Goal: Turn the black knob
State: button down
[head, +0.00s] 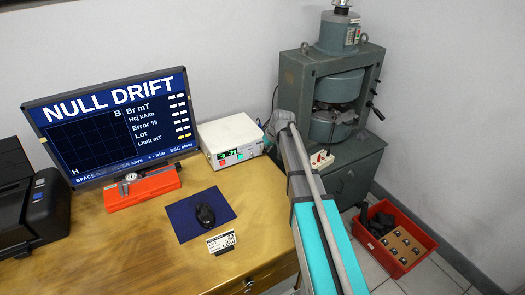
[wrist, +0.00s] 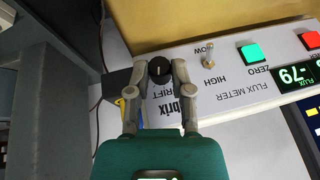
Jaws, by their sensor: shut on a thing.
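The black knob (wrist: 160,72) with a white pointer line sits at the end of the white flux meter's panel (wrist: 222,92), beside the word DRIFT. My gripper (wrist: 160,66) has one finger on each side of the knob and is shut on it. The meter's green display (wrist: 297,74) reads about -79 in the wrist view. In the head view the flux meter (head: 228,131) stands at the back right of the desk; the knob is hidden there, and my gripper is not clearly seen beside my arm.
A toggle switch (wrist: 210,56), a green ZERO button (wrist: 251,53) and a red button (wrist: 311,39) are on the same panel. A green press (head: 298,82) stands right.

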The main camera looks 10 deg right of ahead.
jog(key=y+b, duration=0.1)
jog(key=g+y+b, duration=0.1)
jog(key=y, duration=0.1)
jog(key=f+m+y+b, duration=0.1)
jog(key=y+b, duration=0.1)
jog(key=shift+w+d, duration=0.1)
jog(key=shift+d, duration=0.25)
jog(key=shift+m+g+y+b, duration=0.3)
jog(key=shift+g+y+b, duration=0.1)
jog(key=shift+y+b, duration=0.65)
jog(key=shift+d+r+y+b, duration=0.1)
jog(key=shift+y+b, duration=0.25)
jog(key=shift+b, duration=0.1)
jog(key=shift+r, duration=0.1)
jog(key=c, duration=0.5)
grip_release()
